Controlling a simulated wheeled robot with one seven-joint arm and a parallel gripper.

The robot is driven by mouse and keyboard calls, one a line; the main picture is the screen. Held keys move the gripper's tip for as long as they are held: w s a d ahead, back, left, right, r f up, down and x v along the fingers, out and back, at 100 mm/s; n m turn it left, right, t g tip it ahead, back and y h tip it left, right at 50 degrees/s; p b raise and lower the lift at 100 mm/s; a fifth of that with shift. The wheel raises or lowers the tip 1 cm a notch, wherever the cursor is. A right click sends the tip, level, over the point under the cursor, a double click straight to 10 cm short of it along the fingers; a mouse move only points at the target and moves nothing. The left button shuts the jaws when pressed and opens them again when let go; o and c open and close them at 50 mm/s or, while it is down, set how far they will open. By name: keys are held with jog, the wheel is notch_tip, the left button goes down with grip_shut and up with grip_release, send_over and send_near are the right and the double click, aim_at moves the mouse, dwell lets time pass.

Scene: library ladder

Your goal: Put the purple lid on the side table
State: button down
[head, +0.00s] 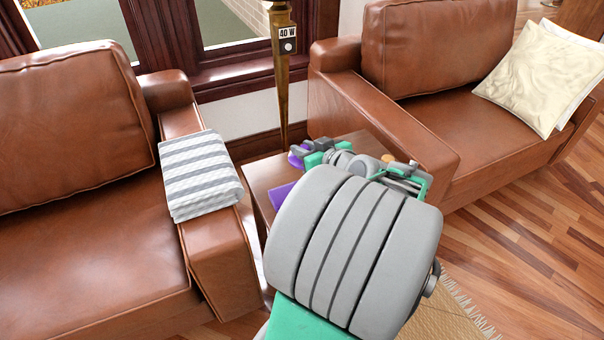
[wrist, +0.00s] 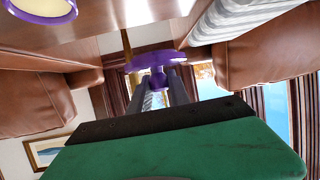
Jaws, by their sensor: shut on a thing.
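The purple lid (wrist: 152,58) is between my gripper's fingertips (wrist: 155,75) in the wrist view, its round disc facing away from the palm. My gripper (head: 306,152) is shut on it. In the head view only a purple edge of the lid (head: 296,157) shows beside the fingers. The side table (head: 262,172) is a brown wooden top between two armchairs, and my gripper is over it. My arm hides much of the table, and I cannot tell whether the lid touches it.
Another flat purple thing (head: 281,194) lies on the table near its left side. A purple-rimmed thing with a cream middle (wrist: 40,6) shows in the wrist view. A folded striped cloth (head: 200,172) lies on the left armchair's arm. A brass lamp pole (head: 281,75) stands behind the table.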

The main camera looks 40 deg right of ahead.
jog(key=s+d+m+h+b, duration=0.1)
jog(key=s+d, duration=0.2)
jog(key=d, duration=0.1)
jog(key=w+d+f+b, duration=0.1)
jog(key=w+f, duration=0.2)
jog(key=w, duration=0.1)
jog(key=w+d+f+b, duration=0.1)
jog(key=w+f+b, duration=0.1)
jog(key=w+f, duration=0.1)
jog(key=w+d+f+b, duration=0.1)
jog(key=w+f, duration=0.2)
jog(key=w, duration=0.2)
jog(key=shift+w+d+f, duration=0.35)
jog(key=shift+w, duration=0.05)
notch_tip(320, 180, down, 3)
jog(key=shift+w+f+b, duration=0.15)
jog(key=shift+f+b, duration=0.05)
jog(key=shift+b, duration=0.95)
jog(key=shift+r, duration=0.1)
jog(key=shift+f, duration=0.3)
jog(key=c, duration=1.2)
grip_release()
jog(key=shift+r, duration=0.1)
jog(key=shift+c, duration=0.2)
